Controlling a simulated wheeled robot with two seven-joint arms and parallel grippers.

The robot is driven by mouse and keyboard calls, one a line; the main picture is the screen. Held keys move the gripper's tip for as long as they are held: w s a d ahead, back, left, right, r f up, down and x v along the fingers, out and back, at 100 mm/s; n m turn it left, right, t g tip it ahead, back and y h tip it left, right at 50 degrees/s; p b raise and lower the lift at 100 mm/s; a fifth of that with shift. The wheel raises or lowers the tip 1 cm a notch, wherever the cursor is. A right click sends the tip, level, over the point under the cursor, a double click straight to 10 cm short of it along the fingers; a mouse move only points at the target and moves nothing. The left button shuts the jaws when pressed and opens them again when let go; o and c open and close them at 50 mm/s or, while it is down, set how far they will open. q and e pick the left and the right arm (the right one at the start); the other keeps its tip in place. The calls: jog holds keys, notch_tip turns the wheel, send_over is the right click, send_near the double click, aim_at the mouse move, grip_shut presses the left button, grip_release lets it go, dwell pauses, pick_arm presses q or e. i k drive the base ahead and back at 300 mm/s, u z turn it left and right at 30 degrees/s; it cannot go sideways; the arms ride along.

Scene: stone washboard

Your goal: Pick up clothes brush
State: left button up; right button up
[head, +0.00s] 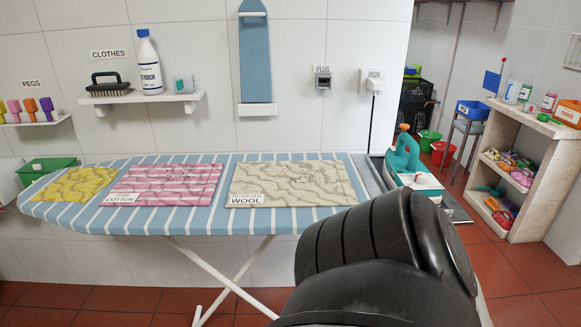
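The clothes brush (108,86) lies on a white wall shelf (135,98) under the CLOTHES label, at the upper left of the head view. It has a dark handle arched over a dark bristled base. It stands left of a white and blue starch bottle (149,63) and a small pale box with a teal patch (184,84). A large black link of my own arm fills the lower middle right. No gripper fingers show, and neither gripper is near the brush.
A blue striped ironing board (215,218) with yellow, pink and beige cloths stands below the shelf. A teal iron (405,160) sits at its right end. A peg shelf (36,120) is at the far left. Shelving (526,120) with bottles stands at right. Red floor is open at the lower right.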

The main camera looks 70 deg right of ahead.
aim_at(120, 88)
jog(key=z, duration=1.5)
jog(key=k, duration=0.35)
jog(key=z, duration=0.4)
jog(key=i, duration=0.45)
jog(key=u, duration=0.05)
